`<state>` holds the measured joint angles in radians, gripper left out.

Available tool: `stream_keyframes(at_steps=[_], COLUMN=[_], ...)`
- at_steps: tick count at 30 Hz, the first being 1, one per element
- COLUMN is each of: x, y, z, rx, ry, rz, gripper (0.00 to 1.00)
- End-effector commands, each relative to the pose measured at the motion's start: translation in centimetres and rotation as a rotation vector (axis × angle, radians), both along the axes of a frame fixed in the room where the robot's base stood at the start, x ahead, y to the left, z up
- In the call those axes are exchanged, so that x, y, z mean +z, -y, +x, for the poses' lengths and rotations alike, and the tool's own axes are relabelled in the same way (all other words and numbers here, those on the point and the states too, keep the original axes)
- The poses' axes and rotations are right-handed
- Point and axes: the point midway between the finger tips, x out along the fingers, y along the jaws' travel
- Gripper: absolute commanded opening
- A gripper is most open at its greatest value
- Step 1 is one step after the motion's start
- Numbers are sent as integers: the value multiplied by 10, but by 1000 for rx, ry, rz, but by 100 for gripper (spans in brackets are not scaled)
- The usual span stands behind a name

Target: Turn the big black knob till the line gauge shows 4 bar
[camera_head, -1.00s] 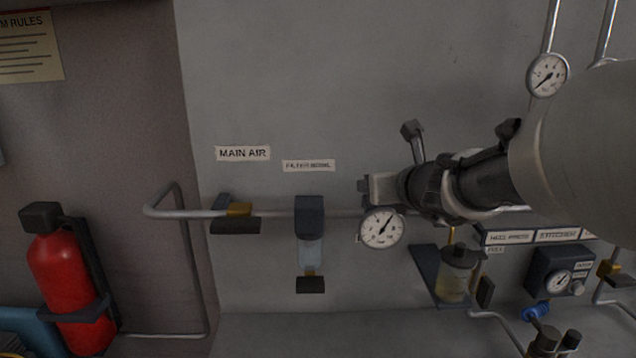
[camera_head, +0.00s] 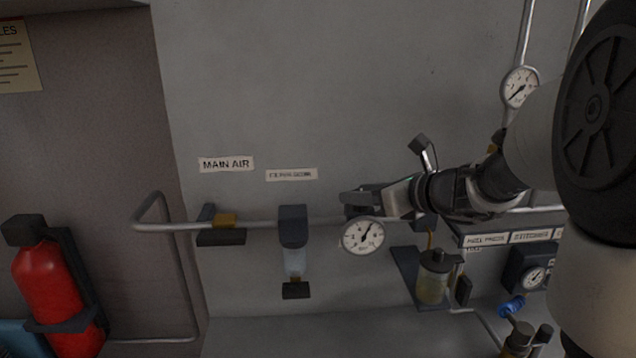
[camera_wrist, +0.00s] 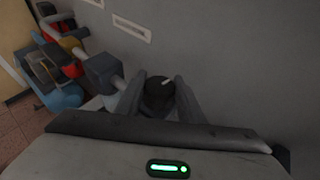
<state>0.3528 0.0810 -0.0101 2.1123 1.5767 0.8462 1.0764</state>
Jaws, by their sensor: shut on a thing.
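The big black knob (camera_wrist: 158,97) shows in the wrist view as a round dark cap with a pale mark, between my two grey fingers. My gripper (camera_wrist: 157,88) is shut on it. In the head view my gripper (camera_head: 366,197) reaches in from the right to the air pipe, just above the line gauge; the fingers mostly hide the knob there. The line gauge (camera_head: 362,236) is a round white dial with a black needle pointing up and right. Its figures are too small to read surely.
Left along the pipe are the filter bowl (camera_head: 294,250) and the main air valve (camera_head: 222,228). Right of the gauge hangs an oiler (camera_head: 435,278). Another gauge (camera_head: 520,87) is at upper right. A red extinguisher (camera_head: 48,288) stands at far left.

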Motion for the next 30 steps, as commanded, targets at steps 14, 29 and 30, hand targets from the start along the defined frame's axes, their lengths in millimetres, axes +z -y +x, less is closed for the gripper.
stream_keyframes(at_steps=[14, 29, 30], x=[3, 1, 1], y=[1, -1, -1], z=[1, 1, 0], rx=[394, 552, 554], ry=[0, 3, 3], rz=[0, 0, 0], gripper=[12, 12, 12])
